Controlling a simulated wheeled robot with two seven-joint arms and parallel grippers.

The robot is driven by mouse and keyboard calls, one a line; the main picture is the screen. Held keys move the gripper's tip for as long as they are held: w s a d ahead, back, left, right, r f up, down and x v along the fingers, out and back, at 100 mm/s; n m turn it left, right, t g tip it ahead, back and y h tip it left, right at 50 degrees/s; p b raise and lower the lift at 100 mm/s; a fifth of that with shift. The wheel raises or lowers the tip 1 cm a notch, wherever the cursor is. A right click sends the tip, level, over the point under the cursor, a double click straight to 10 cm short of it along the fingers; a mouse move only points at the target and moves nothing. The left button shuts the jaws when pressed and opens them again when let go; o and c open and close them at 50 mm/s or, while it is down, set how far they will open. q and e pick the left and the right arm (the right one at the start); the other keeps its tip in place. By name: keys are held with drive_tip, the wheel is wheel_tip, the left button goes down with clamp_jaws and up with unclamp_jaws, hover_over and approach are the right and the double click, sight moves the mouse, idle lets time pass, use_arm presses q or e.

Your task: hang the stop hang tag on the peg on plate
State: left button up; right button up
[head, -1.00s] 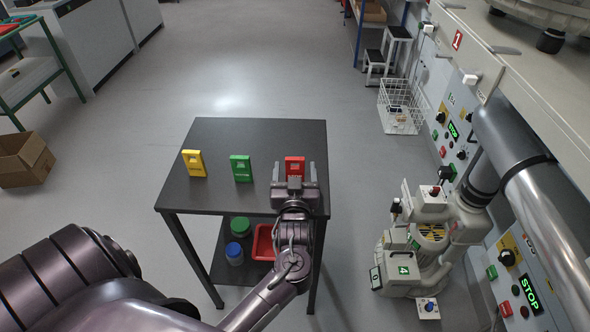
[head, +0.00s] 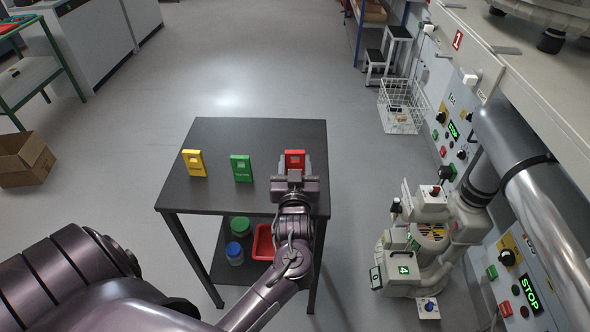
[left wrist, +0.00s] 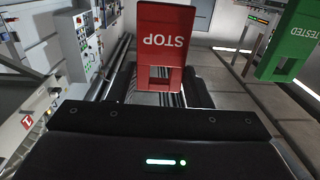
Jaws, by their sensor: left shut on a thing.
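The red STOP hang tag (head: 295,158) stands upright at the right end of the dark table (head: 215,135). In the left wrist view the tag (left wrist: 163,35) shows its lettering upside down, with a window cut in its lower part. My left gripper (head: 295,174) is at the near side of the tag, its fingers shut on it. In the left wrist view my left gripper's fingers (left wrist: 162,88) are beside the tag's lower end. I cannot make out the peg on a plate in these views. My right gripper is not in view.
A green tag (head: 241,168) and a yellow tag (head: 194,163) stand left of the red one. A red bin (head: 264,242) and jars are on the lower shelf. A pale machine (head: 425,235) and a wall panel with lit STOP signs (head: 531,294) stand at the right.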

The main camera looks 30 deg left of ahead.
use_arm(q)
wheel_tip(320, 180, up, 18)
drive_tip(key=s+d+f+m+t+h, duration=0.1)
drive_tip(key=s+d+f+m+h, duration=0.2)
drive_tip(key=d+f+h, duration=0.2)
drive_tip(key=s+d+f+m+t+h, duration=0.2)
drive_tip(key=d+f+h, duration=0.3)
drive_tip(key=d, duration=0.3)
drive_tip(key=shift+s+d+f+m+p, duration=0.3)
drive_tip(key=shift+s+d+m, duration=0.15)
drive_tip(key=shift+m, duration=0.45)
drive_tip(key=shift+a, duration=0.1)
